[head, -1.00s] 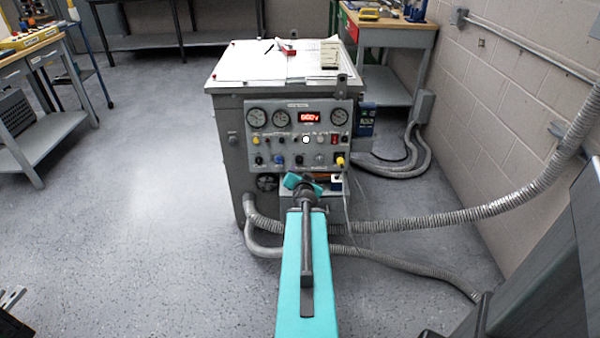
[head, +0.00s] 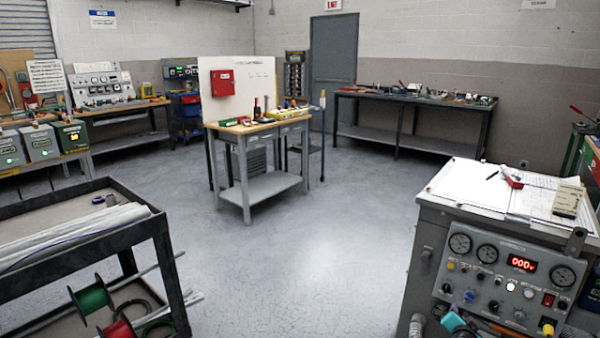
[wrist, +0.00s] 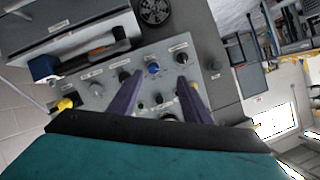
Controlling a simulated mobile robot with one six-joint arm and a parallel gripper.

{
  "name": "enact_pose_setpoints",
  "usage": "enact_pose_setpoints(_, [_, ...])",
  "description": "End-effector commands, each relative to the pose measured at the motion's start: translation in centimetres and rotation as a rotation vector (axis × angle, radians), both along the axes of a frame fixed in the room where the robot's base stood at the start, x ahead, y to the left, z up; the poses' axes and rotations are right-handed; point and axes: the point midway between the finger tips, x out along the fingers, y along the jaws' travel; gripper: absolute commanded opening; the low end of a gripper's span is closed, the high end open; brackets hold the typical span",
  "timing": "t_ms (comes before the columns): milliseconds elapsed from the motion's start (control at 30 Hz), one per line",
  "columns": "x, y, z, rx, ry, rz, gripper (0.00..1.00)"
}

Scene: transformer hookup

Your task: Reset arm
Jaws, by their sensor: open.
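My gripper (wrist: 158,85) shows in the wrist view with two dark purple fingers spread apart and nothing held between them. It faces the grey control panel (wrist: 165,52), seen turned over and close. A blue knob (wrist: 153,68) appears between the fingers; whether they touch the panel cannot be told. In the head view a small teal part of my arm (head: 452,322) shows low in front of the transformer test cabinet (head: 428,240). The rest of the arm is out of that view. The cabinet's red display (head: 522,263) seems to read 000 V.
A black cart (head: 165,250) with wire spools stands at front left. A wooden-topped workbench (head: 228,127) with a red box on its backboard stands mid-room. A long dark bench (head: 350,95) lines the back wall. The floor (head: 320,235) between them is clear.

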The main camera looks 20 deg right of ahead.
Motion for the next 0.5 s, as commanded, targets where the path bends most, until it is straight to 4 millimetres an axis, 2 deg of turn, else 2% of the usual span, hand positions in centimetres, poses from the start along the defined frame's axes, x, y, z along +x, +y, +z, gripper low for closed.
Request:
enact_pose_setpoints(33, [1.6,1.7,-0.2,0.010,0.008,0.033,0.44])
enact_pose_setpoints(200, [5.6,7.0,-1.8,0.034,0.036,0.124,0.44])
enact_pose_setpoints(367, [8.7,12.3,-3.6,0.050,0.079,0.220,0.44])
enact_pose_setpoints(500, [10.9,17.5,-5.4,0.068,0.128,0.317,0.44])
